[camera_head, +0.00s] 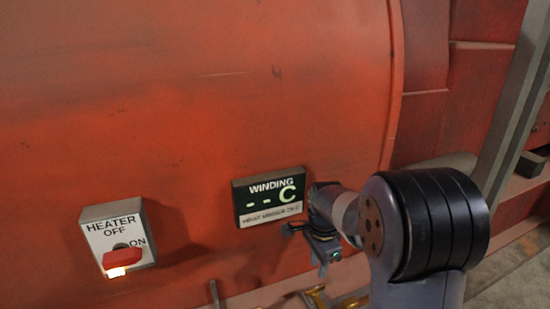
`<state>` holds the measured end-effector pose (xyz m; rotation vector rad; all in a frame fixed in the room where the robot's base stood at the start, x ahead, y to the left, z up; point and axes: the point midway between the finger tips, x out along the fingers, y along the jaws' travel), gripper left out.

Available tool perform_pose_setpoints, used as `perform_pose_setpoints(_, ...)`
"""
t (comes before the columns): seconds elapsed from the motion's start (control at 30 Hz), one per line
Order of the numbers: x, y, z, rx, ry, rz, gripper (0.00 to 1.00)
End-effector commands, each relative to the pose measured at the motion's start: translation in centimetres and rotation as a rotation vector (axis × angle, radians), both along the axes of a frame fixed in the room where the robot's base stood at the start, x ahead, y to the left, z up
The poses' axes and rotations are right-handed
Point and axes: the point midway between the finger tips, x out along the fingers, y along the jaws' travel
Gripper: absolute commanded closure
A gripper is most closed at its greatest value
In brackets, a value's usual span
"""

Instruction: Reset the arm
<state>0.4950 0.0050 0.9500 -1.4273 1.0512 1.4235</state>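My arm (425,225) comes in from the lower right, with its large dark joint in front of the red machine. My gripper (308,248) is at the arm's end, just right of and slightly below the winding display, in front of the red wall. It looks small and dark, and I see nothing held in it. The view does not show clearly how far apart its fingers are, or whether it touches the wall.
The red machine casing (200,90) fills most of the view. A "WINDING" display (268,199) reads "-- C". A heater switch box (118,236) marked OFF and ON has a red handle (122,258) with a glow beneath. A grey post (512,110) stands at right.

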Motion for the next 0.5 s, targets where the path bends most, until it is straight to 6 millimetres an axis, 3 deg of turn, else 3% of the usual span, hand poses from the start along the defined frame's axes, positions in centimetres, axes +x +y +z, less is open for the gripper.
perform_pose_setpoints(0.3,-0.1,0.0,-6.1,0.0,0.006,0.0,0.72)
perform_pose_setpoints(0.5,-0.1,0.0,-8.3,0.0,0.004,0.002,0.72)
